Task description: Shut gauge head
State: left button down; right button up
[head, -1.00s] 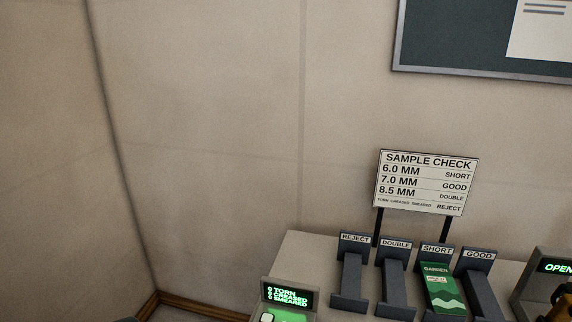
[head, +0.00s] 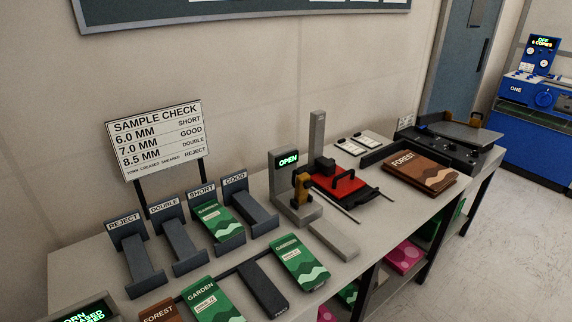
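The gauge (head: 281,184) is a grey unit on the bench, and its screen (head: 288,160) reads OPEN. An orange and black part (head: 301,187) sits at its front right, likely the gauge head or its lever. A grey flat block (head: 334,240) lies in front of the gauge. Neither of my grippers is in view.
Racks labelled REJECT, DOUBLE, SHORT (head: 202,190) and GOOD stand left; SHORT holds a green Garden booklet (head: 213,220). More booklets lie in front. A red plate with black handle (head: 339,186) and grey post (head: 317,140) stand right. A brown Forest stack (head: 420,171) lies beyond.

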aim_at(303, 184)
jog(key=i+l+u, duration=0.15)
jog(key=l, duration=0.2)
jog(key=i+l+u, duration=0.1)
jog(key=l, duration=0.25)
jog(key=i+l+u, duration=0.15)
jog(key=l, duration=0.25)
jog(key=i+l+u, duration=0.1)
jog(key=l, duration=0.3)
jog(key=i+l+u, duration=0.15)
jog(key=l, duration=0.25)
